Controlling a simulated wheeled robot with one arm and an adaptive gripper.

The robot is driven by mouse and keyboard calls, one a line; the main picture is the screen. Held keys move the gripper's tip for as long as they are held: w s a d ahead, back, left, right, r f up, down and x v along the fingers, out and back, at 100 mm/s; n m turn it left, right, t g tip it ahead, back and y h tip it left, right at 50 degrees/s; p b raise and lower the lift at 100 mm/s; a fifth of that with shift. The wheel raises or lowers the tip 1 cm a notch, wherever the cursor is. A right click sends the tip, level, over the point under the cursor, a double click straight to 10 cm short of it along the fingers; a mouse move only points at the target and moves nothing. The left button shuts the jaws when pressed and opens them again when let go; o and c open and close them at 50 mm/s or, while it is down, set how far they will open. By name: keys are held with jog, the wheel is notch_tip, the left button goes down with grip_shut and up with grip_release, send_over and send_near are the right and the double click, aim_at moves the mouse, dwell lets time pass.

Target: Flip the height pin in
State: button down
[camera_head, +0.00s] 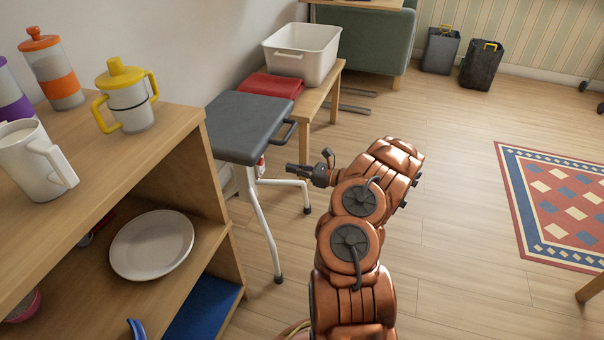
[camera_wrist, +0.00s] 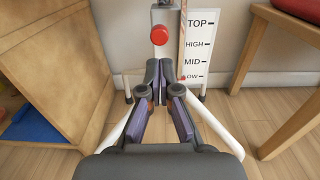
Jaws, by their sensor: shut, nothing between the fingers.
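The grey-topped stool (camera_head: 250,125) with white legs stands at the end of the shelf. In the wrist view a round red knob (camera_wrist: 159,34), which looks like the height pin, sits on a white upright post (camera_wrist: 166,14). Beside it is a white scale plate (camera_wrist: 197,50) marked TOP, HIGH, MID and LOW, with a small red mark near LOW. My gripper (camera_wrist: 160,78) is shut and empty, its fingertips just below the knob in the picture; I cannot tell the depth gap. In the head view my gripper (camera_head: 290,168) points left toward the stool, below seat level.
A wooden shelf (camera_head: 165,150) with cups and a plate (camera_head: 152,245) is on the left. A low wooden bench (camera_head: 318,100) holding a red folded item (camera_head: 270,86) and a white bin (camera_head: 302,52) stands behind the stool. Floor to the right is open, with a patterned rug (camera_head: 565,200).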

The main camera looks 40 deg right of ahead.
aim_at(263, 162)
jog(key=b+x, duration=0.2)
jog(key=x, duration=0.4)
jog(key=shift+w+a+f, duration=0.15)
jog(key=shift+w+a, duration=0.1)
jog(key=shift+w+a+b, duration=0.3)
jog(key=shift+w+a, duration=0.05)
jog(key=shift+w, duration=0.3)
